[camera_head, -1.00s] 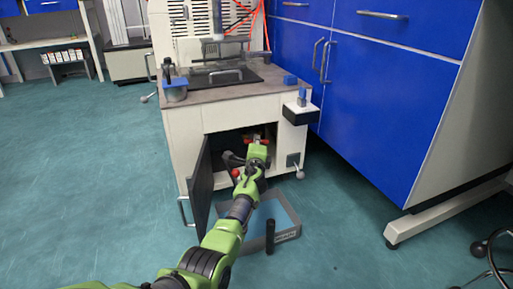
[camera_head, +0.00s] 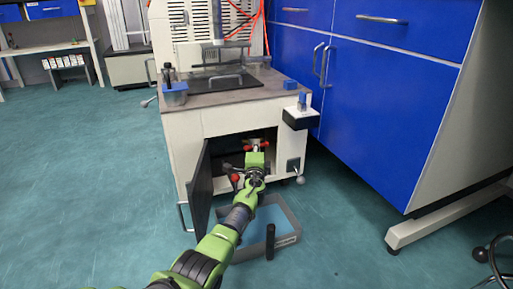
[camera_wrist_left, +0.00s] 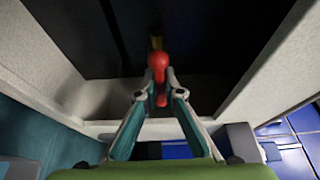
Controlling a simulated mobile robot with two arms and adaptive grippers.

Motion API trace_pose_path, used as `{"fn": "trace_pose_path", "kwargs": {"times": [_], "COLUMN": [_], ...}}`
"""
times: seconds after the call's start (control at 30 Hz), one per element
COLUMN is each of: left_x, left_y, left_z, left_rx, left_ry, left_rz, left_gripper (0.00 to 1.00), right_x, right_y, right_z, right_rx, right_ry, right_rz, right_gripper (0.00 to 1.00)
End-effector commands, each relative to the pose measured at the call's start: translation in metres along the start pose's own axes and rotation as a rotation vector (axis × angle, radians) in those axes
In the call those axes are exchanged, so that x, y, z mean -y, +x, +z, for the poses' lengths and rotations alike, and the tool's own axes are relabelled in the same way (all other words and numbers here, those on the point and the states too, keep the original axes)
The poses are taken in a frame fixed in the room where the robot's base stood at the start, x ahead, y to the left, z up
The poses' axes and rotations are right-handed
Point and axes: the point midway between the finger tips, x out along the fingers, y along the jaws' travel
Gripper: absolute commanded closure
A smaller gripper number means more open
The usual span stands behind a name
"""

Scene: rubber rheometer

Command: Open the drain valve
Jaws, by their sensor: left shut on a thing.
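The drain valve shows as a red handle (camera_head: 248,148) with a pale metal body behind it, inside the open lower compartment of the white machine cabinet. My left gripper (camera_head: 256,150) reaches into this compartment from the front, at the handle. In the left wrist view the fingers (camera_wrist_left: 160,92) are closed on the red handle (camera_wrist_left: 159,63), with a small yellowish part beyond it. The gripper hides part of the valve in the head view. My right gripper is not in view.
The dark compartment door (camera_head: 201,188) stands open at the left. A grey tray with a blue inside (camera_head: 288,240) lies on the floor under my left arm. Blue cabinets (camera_head: 385,110) stand close on the right. Floor at the left is clear.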

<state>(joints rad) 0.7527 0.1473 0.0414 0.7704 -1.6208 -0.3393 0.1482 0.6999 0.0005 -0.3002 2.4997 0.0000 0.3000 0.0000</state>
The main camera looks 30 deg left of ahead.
Motion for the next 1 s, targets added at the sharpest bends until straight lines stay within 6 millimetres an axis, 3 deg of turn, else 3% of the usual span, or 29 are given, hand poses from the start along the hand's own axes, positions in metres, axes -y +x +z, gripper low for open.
{"fn": "trace_pose_path", "kwargs": {"times": [0.1, 0.13, 0.17, 0.2, 0.67, 1.0], "left_x": [-0.0011, -0.0011, -0.0011, -0.001, 0.0005, 0.0021], "left_y": [0.0002, 0.0002, 0.0002, 0.0002, 0.0001, 0.0], "left_z": [0.0022, 0.0023, 0.0022, 0.0021, 0.0005, -0.0003], "left_rx": [0.004, 0.004, 0.004, 0.004, 0.001, 0.0], "left_ry": [-0.001, -0.001, -0.001, 0.0, 0.014, 0.123], "left_rz": [0.002, 0.002, 0.002, 0.002, 0.007, 0.051], "left_gripper": [1.0, 0.84, 0.76, 0.75, 0.75, 0.75], "right_x": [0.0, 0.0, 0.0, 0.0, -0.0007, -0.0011], "right_y": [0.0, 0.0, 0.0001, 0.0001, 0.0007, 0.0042], "right_z": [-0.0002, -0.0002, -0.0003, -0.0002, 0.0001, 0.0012], "right_rx": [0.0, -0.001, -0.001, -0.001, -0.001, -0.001], "right_ry": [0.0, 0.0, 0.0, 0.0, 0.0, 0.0], "right_rz": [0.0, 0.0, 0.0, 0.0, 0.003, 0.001], "right_gripper": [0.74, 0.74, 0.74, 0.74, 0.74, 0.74]}}
